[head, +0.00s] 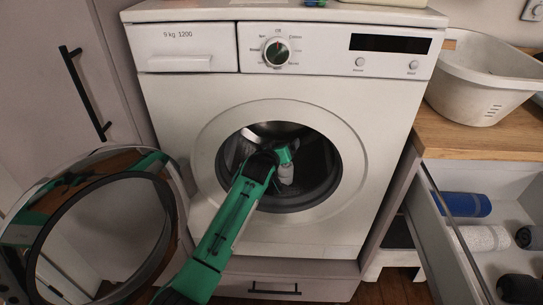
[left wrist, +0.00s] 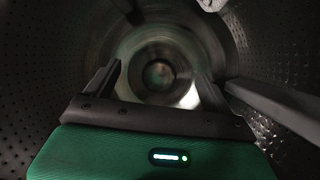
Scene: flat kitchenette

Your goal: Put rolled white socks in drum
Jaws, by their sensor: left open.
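The washing machine's drum (head: 318,160) is open at the front, and its perforated metal wall also surrounds the left wrist view (left wrist: 50,60). My left arm reaches through the round opening, and my left gripper (head: 283,157) is inside the drum. In the left wrist view the left gripper (left wrist: 160,72) has its two fingers apart with nothing between them. A whitish item, seemingly the rolled white socks (head: 286,174), shows by the gripper inside the drum. A pale textured piece (left wrist: 212,4) shows at the top edge of the wrist view, apart from the fingers. My right gripper is out of view.
The round washer door (head: 163,235) stands swung open at the left. An open drawer (head: 455,262) at the right holds a blue roll (head: 465,205), a pale roll (head: 483,238) and dark rolls. A white basket (head: 470,95) stands on the wooden counter (head: 450,135).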

